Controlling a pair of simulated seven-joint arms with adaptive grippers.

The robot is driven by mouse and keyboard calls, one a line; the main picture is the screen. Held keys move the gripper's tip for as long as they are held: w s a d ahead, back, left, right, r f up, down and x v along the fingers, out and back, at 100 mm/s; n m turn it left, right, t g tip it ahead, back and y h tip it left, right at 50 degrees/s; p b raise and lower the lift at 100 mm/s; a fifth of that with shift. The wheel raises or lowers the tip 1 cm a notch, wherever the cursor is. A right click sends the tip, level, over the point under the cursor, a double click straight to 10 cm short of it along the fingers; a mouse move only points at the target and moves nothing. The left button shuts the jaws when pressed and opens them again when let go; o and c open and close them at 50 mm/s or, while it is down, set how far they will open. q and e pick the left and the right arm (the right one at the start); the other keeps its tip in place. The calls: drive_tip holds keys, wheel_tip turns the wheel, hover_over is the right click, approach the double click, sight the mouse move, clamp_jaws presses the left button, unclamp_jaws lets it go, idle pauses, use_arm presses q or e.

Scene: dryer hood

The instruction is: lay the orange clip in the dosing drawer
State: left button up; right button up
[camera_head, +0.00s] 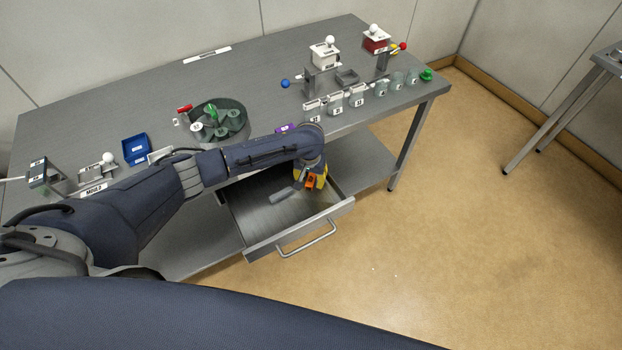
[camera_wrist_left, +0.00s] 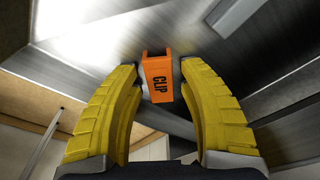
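The orange clip (camera_head: 310,182), a small block marked CLIP, is between the yellow fingers of my left gripper (camera_head: 315,178). The gripper and clip are over the drawer's right part. Their exact height above its metal floor cannot be told. My right gripper is not in view.
The grey table (camera_head: 258,75) carries a green round tray (camera_head: 236,122), a blue tray (camera_head: 135,149), several labelled jars (camera_head: 335,104) and white-knobbed boxes (camera_head: 325,55). The table's front edge and a lower shelf (camera_head: 362,177) lie close to the drawer.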

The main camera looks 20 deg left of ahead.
sight(310, 182)
use_arm(q)
drive_tip(key=shift+o, duration=0.3)
drive_tip(key=shift+r, duration=0.15)
wheel_tip(310, 182, up, 12)
drive_tip(key=s, duration=0.1)
drive_tip(key=shift+s, duration=0.2)
idle(0.4)
